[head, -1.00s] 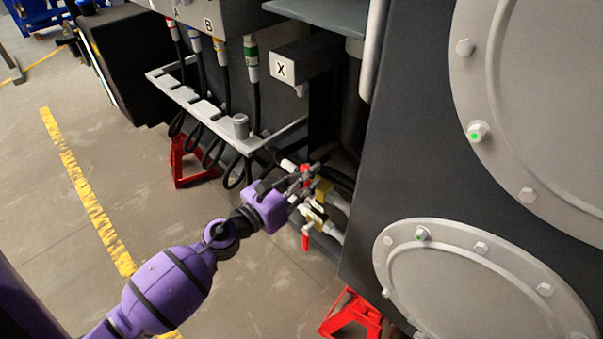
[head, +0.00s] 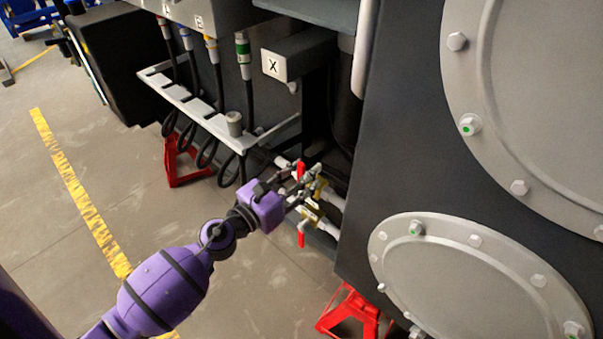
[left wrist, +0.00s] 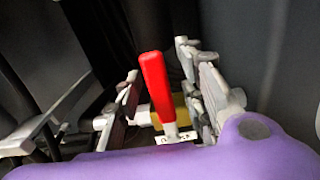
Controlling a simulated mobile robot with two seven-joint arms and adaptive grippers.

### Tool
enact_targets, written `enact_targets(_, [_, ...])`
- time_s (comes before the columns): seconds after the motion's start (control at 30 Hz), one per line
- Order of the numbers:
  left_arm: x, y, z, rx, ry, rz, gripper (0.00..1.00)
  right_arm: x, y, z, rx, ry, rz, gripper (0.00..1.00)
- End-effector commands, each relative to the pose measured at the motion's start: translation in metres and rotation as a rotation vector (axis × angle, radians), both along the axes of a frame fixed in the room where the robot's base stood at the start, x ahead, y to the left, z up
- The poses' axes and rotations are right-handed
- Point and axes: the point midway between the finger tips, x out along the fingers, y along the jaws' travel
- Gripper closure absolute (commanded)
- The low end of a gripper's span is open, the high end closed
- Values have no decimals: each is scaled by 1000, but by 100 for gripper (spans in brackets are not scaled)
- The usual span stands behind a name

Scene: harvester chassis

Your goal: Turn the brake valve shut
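Two valves with red handles sit on pipes low on the chassis, and I cannot read which is the brake valve. The upper red handle (head: 301,171) stands upright; the lower red handle (head: 301,240) hangs down. My left gripper (head: 312,184) is at the upper valve. In the left wrist view, the red handle (left wrist: 156,85) stands between the spread fingers (left wrist: 163,100), with gaps on both sides. Behind it is a yellow brass valve body (left wrist: 181,106), and at its base a small white plate (left wrist: 175,138), its marks unreadable. My right gripper is out of view.
A grey hose rack (head: 190,104) with several hanging hoses is left of the valves. A box marked X (head: 273,66) juts out above. A dark panel with round bolted covers (head: 470,270) stands to the right. Red stands (head: 350,308) are below.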

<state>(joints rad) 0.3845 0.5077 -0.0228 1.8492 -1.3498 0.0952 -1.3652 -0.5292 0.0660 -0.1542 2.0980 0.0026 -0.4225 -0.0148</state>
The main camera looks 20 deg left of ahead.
Motion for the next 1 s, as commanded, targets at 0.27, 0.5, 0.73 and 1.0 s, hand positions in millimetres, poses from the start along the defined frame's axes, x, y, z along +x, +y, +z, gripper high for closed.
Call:
enact_targets(0.27, [-9, 3, -1, -5, 3, 2, 63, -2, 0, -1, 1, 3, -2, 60])
enact_targets(0.5, [-53, 20, -1, -6, 3, 4, 63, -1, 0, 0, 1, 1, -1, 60])
enact_targets(0.73, [-94, 35, 0, -2, 2, 3, 63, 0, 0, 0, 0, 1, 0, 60])
enact_targets(1.0, [-113, 41, 0, -1, -1, 0, 63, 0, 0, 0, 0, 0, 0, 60])
